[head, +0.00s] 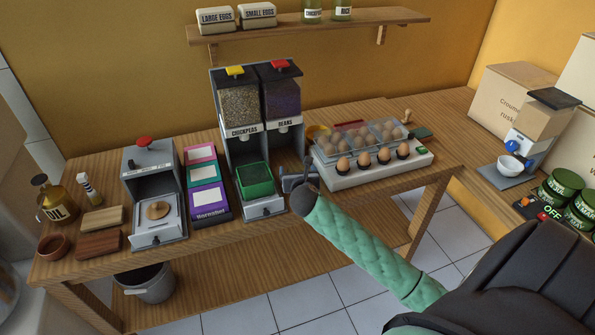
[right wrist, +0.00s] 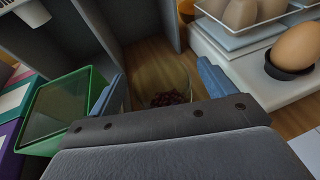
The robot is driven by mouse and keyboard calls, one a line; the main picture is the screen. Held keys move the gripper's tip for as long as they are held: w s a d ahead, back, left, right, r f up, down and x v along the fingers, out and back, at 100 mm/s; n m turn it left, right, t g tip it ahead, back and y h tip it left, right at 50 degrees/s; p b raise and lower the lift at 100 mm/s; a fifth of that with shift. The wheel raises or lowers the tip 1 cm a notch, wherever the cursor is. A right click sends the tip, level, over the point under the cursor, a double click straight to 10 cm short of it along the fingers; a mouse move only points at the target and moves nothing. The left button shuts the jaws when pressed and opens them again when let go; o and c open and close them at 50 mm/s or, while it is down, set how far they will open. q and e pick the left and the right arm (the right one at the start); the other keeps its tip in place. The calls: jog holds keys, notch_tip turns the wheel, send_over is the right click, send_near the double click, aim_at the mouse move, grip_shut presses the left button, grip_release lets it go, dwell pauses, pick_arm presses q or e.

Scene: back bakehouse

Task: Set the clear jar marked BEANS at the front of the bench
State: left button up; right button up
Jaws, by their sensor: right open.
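My right gripper (head: 298,180) is at the front of the bench, between the bean side of the dispenser and the egg tray. In the right wrist view its blue fingers (right wrist: 160,88) are open, one on each side of a clear jar (right wrist: 186,82). The jar's glass is faint, with some dark beans low in it. Its lower part is hidden behind the gripper body, and no BEANS marking can be read on it. I cannot tell whether the fingers touch it. The bench (head: 95,165) is wooden. My left gripper is not in view.
A dispenser (head: 215,100) with CHICKPEAS and BEANS hoppers stands behind, a green bin (head: 255,181) at its left foot. An egg tray (head: 378,170) is close on the right. Colored boxes (head: 207,198) and a grey scale unit (head: 155,165) stand left.

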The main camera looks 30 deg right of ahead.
pick_arm(q)
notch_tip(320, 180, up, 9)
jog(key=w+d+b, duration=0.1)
jog(key=b, duration=0.1)
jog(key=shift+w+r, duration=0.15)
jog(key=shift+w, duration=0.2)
pick_arm(e)
jog(key=v, duration=1.1)
jog(key=s+a+f+m+g+y, duration=0.25)
jog(key=s+a+f+m, duration=0.3)
jog(key=s+m, duration=0.35)
jog(key=s+a+f+m+g+y, duration=0.2)
jog(key=s+a+f+m+g, duration=0.3)
jog(key=s+m, duration=0.45)
jog(key=s+a+f+m+g+y, duration=0.2)
jog(key=s+a+f+m, duration=0.3)
jog(key=s+a+m, duration=0.35)
jog(key=s+a+f+g, duration=0.1)
jog(key=a+f, duration=0.1)
jog(key=f, duration=0.9)
jog(key=s+a+f+m+g+y, duration=0.1)
jog(key=a+f, duration=0.1)
jog(key=f, duration=0.9)
jog(key=shift+s+m, duration=0.3)
